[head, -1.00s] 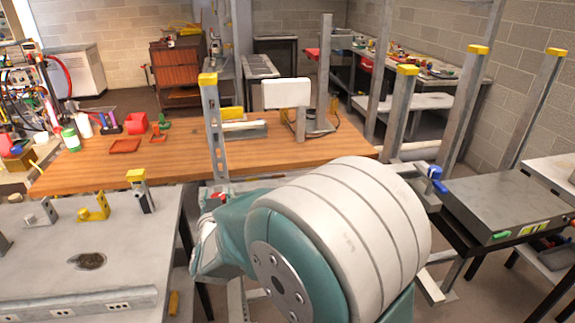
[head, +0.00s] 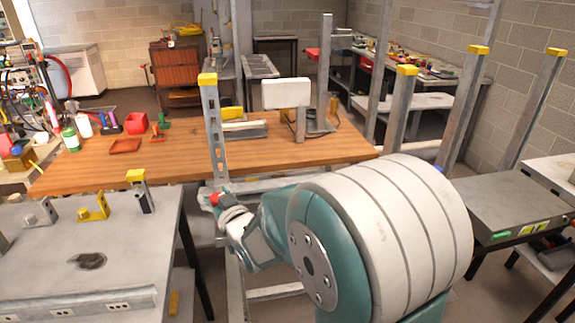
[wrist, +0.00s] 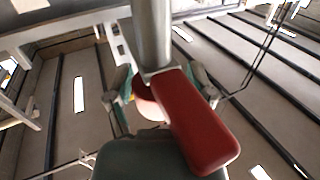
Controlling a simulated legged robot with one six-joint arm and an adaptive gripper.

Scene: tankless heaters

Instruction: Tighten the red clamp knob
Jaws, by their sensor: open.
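The red clamp knob (head: 215,199) shows as a small red spot by the foot of the left upright post, just beyond the end of my arm. In the wrist view its long red handle (wrist: 204,122) is large and slants down to the right, below a round grey metal bar (wrist: 152,35). My gripper (wrist: 163,90) is open, with one finger on each side of the knob's upper part. I cannot tell whether either finger touches it. In the head view my gripper (head: 231,211) is small and partly hidden by my wrist.
Grey metal posts with yellow caps (head: 208,79) rise around the frame. A wooden workbench (head: 180,157) stands behind, with a red bin (head: 136,123) and bottles. A grey table (head: 60,250) with brackets is at the left. A dark-topped table (head: 510,208) is at the right.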

